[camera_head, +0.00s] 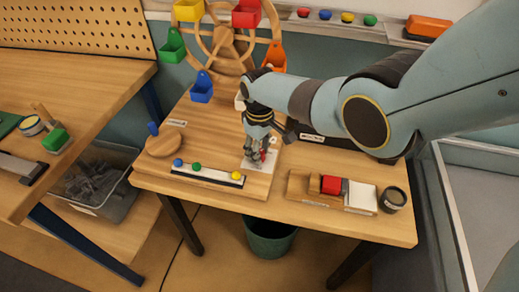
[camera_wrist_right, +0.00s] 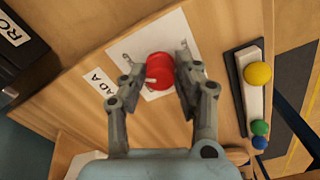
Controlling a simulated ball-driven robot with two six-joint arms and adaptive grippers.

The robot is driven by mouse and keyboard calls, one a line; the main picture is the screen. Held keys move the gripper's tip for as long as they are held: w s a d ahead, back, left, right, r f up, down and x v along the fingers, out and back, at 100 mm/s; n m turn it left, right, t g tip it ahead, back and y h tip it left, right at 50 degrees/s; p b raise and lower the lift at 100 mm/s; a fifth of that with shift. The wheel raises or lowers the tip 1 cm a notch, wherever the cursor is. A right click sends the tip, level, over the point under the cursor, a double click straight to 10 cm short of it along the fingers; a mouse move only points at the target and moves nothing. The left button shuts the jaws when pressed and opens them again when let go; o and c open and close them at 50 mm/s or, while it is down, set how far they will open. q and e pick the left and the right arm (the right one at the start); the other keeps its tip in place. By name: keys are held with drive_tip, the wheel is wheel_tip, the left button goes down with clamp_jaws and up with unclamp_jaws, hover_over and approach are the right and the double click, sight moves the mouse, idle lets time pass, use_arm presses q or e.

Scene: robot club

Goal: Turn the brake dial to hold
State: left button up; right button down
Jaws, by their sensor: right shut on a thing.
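The brake dial, a round red knob (camera_wrist_right: 159,71) with a small white mark, sits on a white plate (camera_wrist_right: 132,45) in the right wrist view. My right gripper (camera_wrist_right: 160,75) has its two fingers on either side of the knob and is shut on it. In the head view the right gripper (camera_head: 260,150) points down at the white plate (camera_head: 254,164) on the wooden board, and only a little red shows between its fingers. Any lettering around the dial is too small or covered to read. My left gripper is not in view.
A wooden wheel (camera_head: 228,60) with coloured buckets stands behind the dial. A strip (camera_head: 211,174) with blue, green and yellow balls lies in front. A wooden tray (camera_head: 300,187) with a red block and a dark cup (camera_head: 393,199) stand to the right. A green bin (camera_head: 270,238) is below.

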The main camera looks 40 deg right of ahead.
drive_tip(key=c, duration=1)
unclamp_jaws()
drive_tip(key=shift+o, duration=0.2)
drive_tip(key=shift+r, duration=0.15)
drive_tip(key=shift+r, duration=0.25)
wheel_tip(320, 180, up, 11)
